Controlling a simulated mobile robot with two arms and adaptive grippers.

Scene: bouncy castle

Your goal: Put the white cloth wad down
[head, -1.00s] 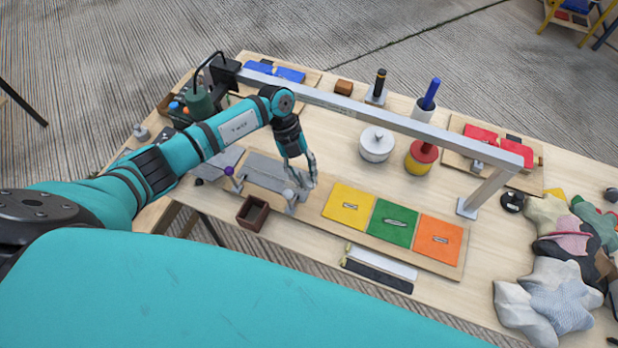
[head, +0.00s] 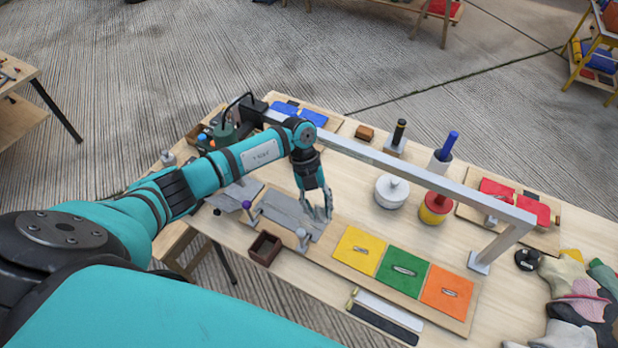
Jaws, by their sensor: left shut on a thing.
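My left gripper (head: 318,210) reaches down over the workbench (head: 355,207), at the right end of a grey plate (head: 288,212) and behind a small post with a pale knob (head: 302,235). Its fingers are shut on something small. The white cloth wad does not show clearly; what the fingers hold is hidden or too small to make out. I cannot tell whether the fingertips touch the plate. My right gripper is out of view.
A metal rail (head: 400,168) spans the bench behind the gripper. Yellow (head: 358,249), green (head: 402,272) and orange (head: 447,290) squares lie to the right. A brown open box (head: 265,249) stands in front. A white lidded pot (head: 391,192) stands beyond. Soft pieces (head: 580,300) crowd the right end.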

